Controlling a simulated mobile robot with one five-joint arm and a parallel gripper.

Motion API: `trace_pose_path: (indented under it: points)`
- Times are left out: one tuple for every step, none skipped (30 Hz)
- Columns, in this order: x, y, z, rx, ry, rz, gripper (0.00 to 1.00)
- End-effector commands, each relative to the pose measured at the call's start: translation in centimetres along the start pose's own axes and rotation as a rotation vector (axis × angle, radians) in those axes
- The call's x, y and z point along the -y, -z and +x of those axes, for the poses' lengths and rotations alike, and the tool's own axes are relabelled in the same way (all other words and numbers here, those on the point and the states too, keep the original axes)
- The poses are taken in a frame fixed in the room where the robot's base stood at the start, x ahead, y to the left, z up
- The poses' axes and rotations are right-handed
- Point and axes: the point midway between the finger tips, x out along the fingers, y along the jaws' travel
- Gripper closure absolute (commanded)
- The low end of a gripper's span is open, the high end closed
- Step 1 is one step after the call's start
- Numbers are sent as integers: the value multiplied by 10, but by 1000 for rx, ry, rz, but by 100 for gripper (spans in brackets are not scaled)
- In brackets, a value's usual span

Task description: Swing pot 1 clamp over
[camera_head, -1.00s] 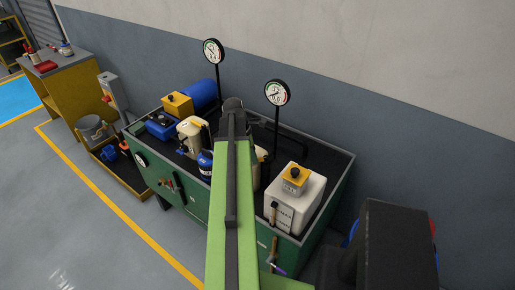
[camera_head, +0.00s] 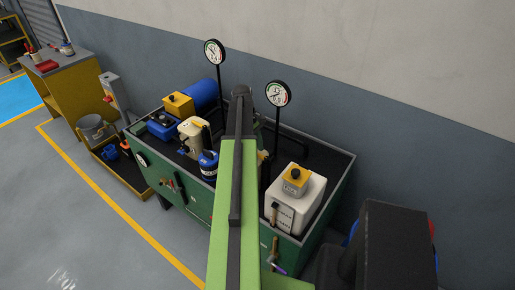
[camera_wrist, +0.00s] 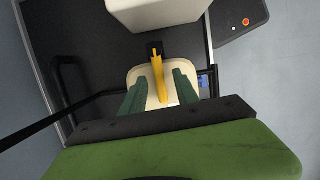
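In the wrist view a cream pot (camera_wrist: 145,75) stands below my gripper (camera_wrist: 160,78). A yellow clamp lever (camera_wrist: 158,76) runs across the pot's top, from a dark mount at its upper edge. My two dark green fingers are spread, one on each side of the lever, with gaps visible between. Their height above the pot is hard to judge. In the head view my green arm hides the gripper and most of the bench middle. Another cream pot (camera_head: 191,133) shows left of the arm. I cannot read which pot is pot 1.
A white box (camera_head: 296,199) with a yellow top stands right of the arm; it also shows at the wrist view's top (camera_wrist: 158,12). A blue bottle (camera_head: 208,166) and two gauges on posts (camera_head: 278,94) stand close to the arm. A dark pipe (camera_wrist: 62,85) lies left of the pot.

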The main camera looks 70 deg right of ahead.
Motion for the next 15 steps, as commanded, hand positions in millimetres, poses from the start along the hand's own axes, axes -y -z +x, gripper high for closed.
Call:
trace_pose_path:
  points:
    - [0, -4, -12, 0, 0, 0, 64]
    - [0, -5, -16, 0, 0, 0, 64]
    - [0, -6, -21, 0, 0, 0, 64]
    - [0, -7, -24, 0, 0, 0, 64]
    - [1, -8, -27, 0, 0, 0, 64]
    - [1, -9, -32, 0, 0, 0, 64]
    - [1, -10, -35, 0, 0, 0, 64]
    - [1, -11, -38, 0, 0, 0, 64]
    - [1, -12, -43, 0, 0, 0, 64]
    - [1, -13, -46, 0, 0, 0, 64]
    - [1, -14, -49, 0, 0, 0, 64]
    - [1, -14, -51, 0, 0, 0, 64]
    - [1, -15, -51, 0, 0, 0, 64]
    - [1, -15, -51, 0, 0, 0, 64]
    - [1, -14, -50, 0, 0, 0, 64]
